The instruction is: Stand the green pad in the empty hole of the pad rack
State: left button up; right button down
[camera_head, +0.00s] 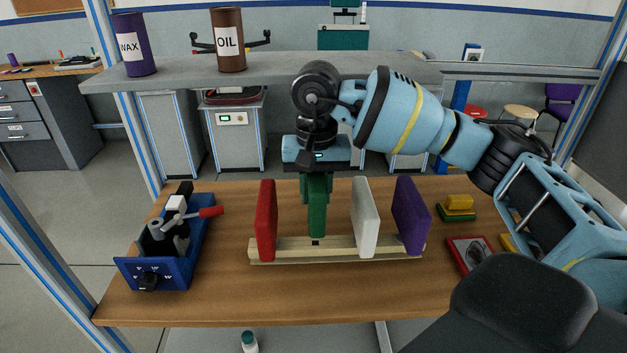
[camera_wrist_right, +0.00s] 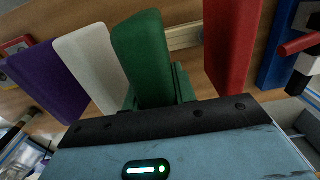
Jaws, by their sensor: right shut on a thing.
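The pale wooden pad rack (camera_head: 345,252) lies on the workbench with a red pad (camera_head: 266,222), a white pad (camera_head: 364,218) and a purple pad (camera_head: 410,217) standing in it. My right gripper (camera_head: 317,185) points down above the rack and is shut on the green pad (camera_head: 317,220). The green pad hangs upright between the red and white pads. Its lower edge is close above a small dark hole in the rack; whether it touches the rack, I cannot tell. The green pad also fills the middle of the right wrist view (camera_wrist_right: 143,55). My left gripper is not in view.
Right of the rack are yellow and green blocks (camera_head: 457,206) and a red-framed item (camera_head: 470,253). A grey shelf (camera_head: 180,82) with two cans runs behind. The front of the bench is clear.

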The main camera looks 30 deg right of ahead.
jog(key=shift+f, duration=0.9)
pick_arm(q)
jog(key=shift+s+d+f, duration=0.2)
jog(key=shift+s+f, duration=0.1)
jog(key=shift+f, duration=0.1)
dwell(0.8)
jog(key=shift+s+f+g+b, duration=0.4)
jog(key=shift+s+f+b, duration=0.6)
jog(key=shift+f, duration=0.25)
pick_arm(e)
jog(key=shift+f, duration=2.05)
jog(key=c, duration=1)
grip_release()
jog(key=shift+c, duration=0.2)
